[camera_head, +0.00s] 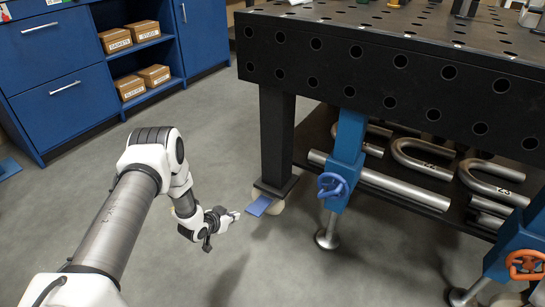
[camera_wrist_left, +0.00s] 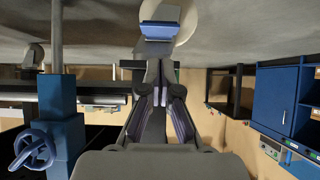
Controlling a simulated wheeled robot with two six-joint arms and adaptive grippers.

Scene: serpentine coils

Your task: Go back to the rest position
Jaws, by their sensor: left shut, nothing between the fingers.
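My left arm comes in from the left in the head view. Its gripper (camera_head: 236,214) is low over the grey floor, in front of the table's near leg. The fingers are shut with nothing between them, as the left wrist view (camera_wrist_left: 158,68) also shows. The fingertips point at a small blue plate (camera_head: 259,206) beside a pale round foot at the leg's base. The plate also shows in the wrist view (camera_wrist_left: 161,31), just beyond the fingertips; I cannot tell whether they touch it. My right gripper is not in view.
A black perforated table (camera_head: 400,75) stands at the right. Bent steel tubes (camera_head: 420,160) lie beneath it. A blue handwheel (camera_head: 332,186) and an orange handwheel (camera_head: 525,264) are on its blue supports. A blue cabinet (camera_head: 55,50) with boxes stands back left. Floor between is clear.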

